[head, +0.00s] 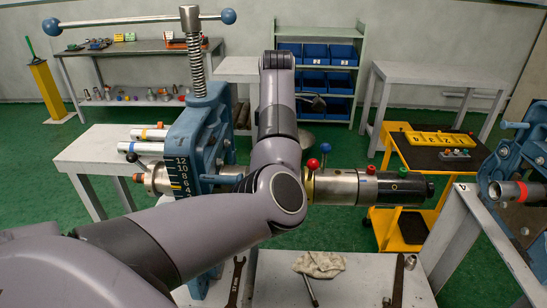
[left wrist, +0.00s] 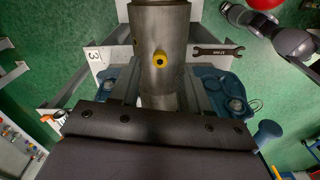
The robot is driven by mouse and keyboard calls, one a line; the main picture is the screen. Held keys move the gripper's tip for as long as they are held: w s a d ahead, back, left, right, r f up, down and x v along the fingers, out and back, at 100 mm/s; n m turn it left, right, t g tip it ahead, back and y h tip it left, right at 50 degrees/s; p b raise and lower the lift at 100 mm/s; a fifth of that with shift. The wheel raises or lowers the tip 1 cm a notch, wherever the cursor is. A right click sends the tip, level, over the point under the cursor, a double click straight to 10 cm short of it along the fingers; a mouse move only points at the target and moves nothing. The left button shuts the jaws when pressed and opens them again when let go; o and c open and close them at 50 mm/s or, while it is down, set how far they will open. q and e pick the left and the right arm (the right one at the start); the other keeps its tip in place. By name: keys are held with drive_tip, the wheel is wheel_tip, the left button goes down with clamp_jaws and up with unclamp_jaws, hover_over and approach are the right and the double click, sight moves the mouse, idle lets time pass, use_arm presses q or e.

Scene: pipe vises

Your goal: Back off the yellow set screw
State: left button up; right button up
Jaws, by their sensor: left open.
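The yellow set screw (left wrist: 160,59), a yellow ring with a dark centre, sits on a grey metal pipe (left wrist: 163,22) in the left wrist view. In the head view the pipe (head: 337,184) runs sideways from the blue vise (head: 205,130); it carries a red knob and a blue knob. I cannot make out the yellow screw there. My left gripper (left wrist: 163,75) is open, its dark body across the lower wrist view and a finger on either side of the pipe. Nothing is held. My right gripper is not in view.
A wrench (head: 236,280) and a cloth (head: 320,264) lie on the white bench (head: 355,280) in front. Another blue vise (head: 520,150) stands at the right. A yellow cart (head: 398,230) is behind the pipe's black end. Blue bins (head: 315,54) stand at the back.

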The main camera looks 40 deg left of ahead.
use_arm(q)
drive_tip(key=shift+f, duration=1.55)
clamp_jaws()
